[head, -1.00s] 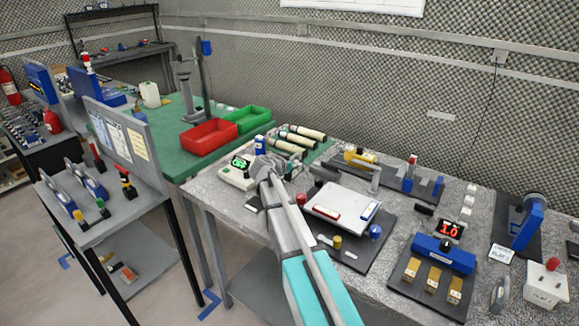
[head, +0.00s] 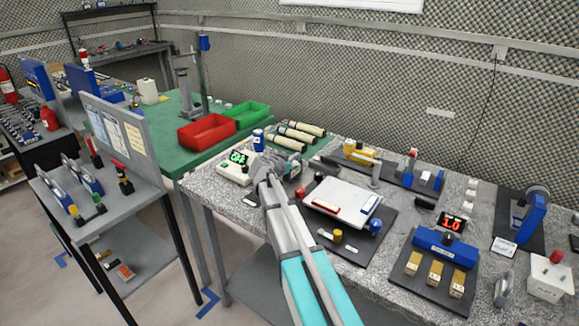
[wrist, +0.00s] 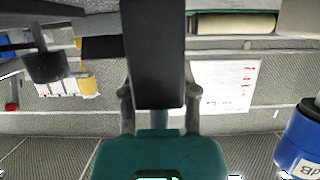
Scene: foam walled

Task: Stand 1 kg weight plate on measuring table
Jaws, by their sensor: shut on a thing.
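My gripper (head: 272,162) is over the left end of the speckled grey measuring table (head: 208,194), beside a white device with a green display. In the wrist view my two fingers (wrist: 158,110) are shut on a teal rounded plate, which I take to be the 1 kg weight plate (wrist: 155,150). It has a dark centre, cut off by the lower picture edge. In the head view only a teal sliver beside my gripper may be the plate (head: 293,145); the rest is hidden. I cannot tell whether it touches the table.
The white device (head: 234,174) and a blue can (head: 258,138) stand close to my gripper. A white board on a dark mat (head: 341,202) lies to the right. Several pale cylinders (head: 298,135) lie behind. A blue block device (head: 445,247) is further right.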

